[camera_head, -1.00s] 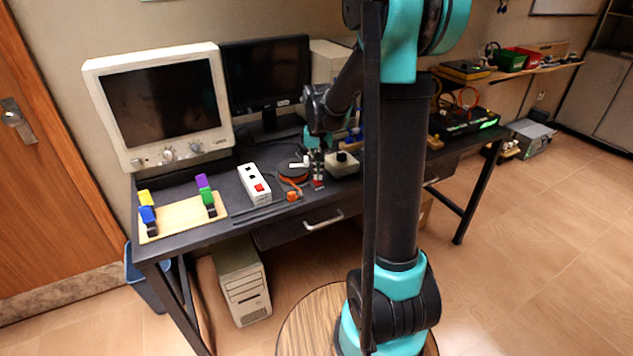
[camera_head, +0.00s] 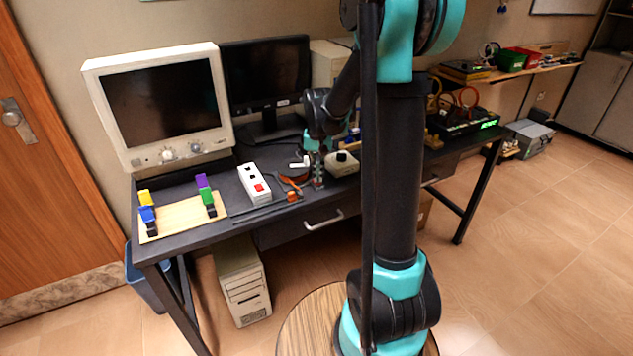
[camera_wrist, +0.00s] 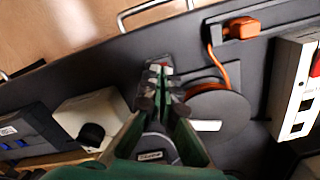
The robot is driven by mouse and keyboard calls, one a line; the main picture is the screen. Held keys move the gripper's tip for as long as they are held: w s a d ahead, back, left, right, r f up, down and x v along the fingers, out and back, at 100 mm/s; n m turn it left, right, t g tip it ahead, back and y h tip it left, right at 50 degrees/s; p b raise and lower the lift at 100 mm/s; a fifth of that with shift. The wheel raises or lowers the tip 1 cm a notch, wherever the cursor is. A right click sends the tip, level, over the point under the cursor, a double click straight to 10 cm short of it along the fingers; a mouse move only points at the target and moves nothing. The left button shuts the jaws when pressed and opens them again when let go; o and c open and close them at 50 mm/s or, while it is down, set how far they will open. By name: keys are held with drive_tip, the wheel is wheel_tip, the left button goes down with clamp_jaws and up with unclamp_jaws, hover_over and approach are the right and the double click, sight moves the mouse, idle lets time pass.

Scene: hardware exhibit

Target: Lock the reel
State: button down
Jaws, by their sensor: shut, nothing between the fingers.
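The reel (camera_wrist: 222,112) is a dark round disc with a white label, lying flat on the dark desk. An orange cable runs from it to an orange plug (camera_wrist: 243,28). In the head view the reel (camera_head: 289,173) is partly hidden behind my gripper, with a white piece on its top. My gripper (camera_wrist: 160,73) is shut and empty, its fingertips low over the desk just beside the reel's rim. In the head view my gripper (camera_head: 318,184) is at the reel's right side, near the desk's front. Whether the fingers touch the reel, I cannot tell.
A white switch box (camera_head: 254,184) stands left of the reel, and a beige box with a black knob (camera_head: 342,163) stands right of my gripper. Monitors (camera_head: 160,100) stand behind. A wooden board with coloured clamps (camera_head: 180,217) lies at the left.

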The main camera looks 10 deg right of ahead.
drive_tip(key=shift+f, duration=0.45)
idle(0.3)
drive_tip(key=shift+r, duration=3.55)
drive_tip(key=shift+s, duration=0.15)
drive_tip(key=s+d+f+n+t, duration=0.1)
drive_tip(key=s+f, duration=0.3)
drive_tip(key=s, duration=0.7)
drive_tip(key=s+d+f+n+t, duration=0.1)
drive_tip(key=s+d+f+t, duration=0.2)
drive_tip(key=s, duration=0.7)
drive_tip(key=shift+s+f, duration=0.35)
drive_tip(key=shift+f, duration=0.6)
